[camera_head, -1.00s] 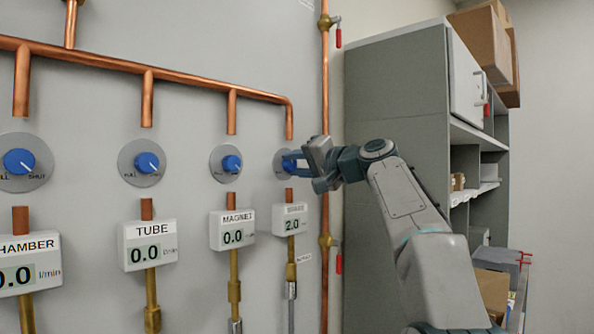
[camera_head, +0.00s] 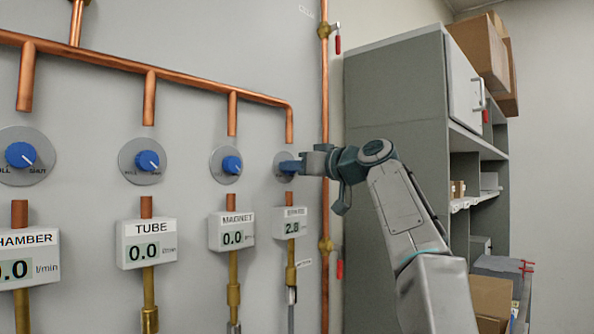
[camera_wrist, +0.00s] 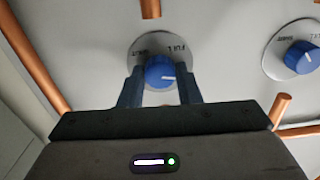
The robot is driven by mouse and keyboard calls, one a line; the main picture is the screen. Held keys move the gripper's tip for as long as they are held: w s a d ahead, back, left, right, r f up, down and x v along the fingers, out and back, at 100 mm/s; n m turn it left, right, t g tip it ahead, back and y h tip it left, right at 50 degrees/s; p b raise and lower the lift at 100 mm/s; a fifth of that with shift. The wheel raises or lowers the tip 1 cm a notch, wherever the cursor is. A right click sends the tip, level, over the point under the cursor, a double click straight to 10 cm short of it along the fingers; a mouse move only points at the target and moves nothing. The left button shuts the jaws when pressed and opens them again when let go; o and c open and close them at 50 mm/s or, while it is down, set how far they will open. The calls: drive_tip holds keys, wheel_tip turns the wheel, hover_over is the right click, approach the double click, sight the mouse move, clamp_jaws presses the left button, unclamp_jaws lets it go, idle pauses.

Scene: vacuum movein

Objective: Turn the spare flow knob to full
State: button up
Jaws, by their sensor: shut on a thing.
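The spare flow knob is the blue knob (camera_wrist: 160,71) at the right end of the row. In the wrist view it sits between the two fingers of my gripper (camera_wrist: 160,88), which is shut on it. A white pointer line and a round grey dial plate (camera_wrist: 150,45) show around it, with "SHUT" and "FULL" markings. In the head view my gripper (camera_head: 297,166) reaches the knob from the right and hides part of it. The spare display (camera_head: 291,223) below reads about 2.8, small and slightly blurred.
To the left are the magnet knob (camera_head: 232,165), tube knob (camera_head: 147,161) and chamber knob (camera_head: 21,155), their displays reading 0.0. A vertical copper pipe (camera_head: 325,110) with red-handled valves runs just right of the spare knob. A grey cabinet (camera_head: 395,100) stands right of it.

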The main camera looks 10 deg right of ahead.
drive_tip(key=n+b, duration=0.1)
drive_tip(key=n, duration=1)
drive_tip(key=shift+n, duration=0.4)
idle(0.3)
drive_tip(key=o, duration=1)
drive_tip(key=shift+c, duration=0.2)
drive_tip(key=b+v, duration=0.4)
drive_tip(key=v, duration=0.9)
drive_tip(key=shift+s+d+b, duration=0.25)
drive_tip(key=shift+s+b, duration=0.05)
drive_tip(key=shift+b, duration=0.1)
drive_tip(key=shift+d, duration=0.1)
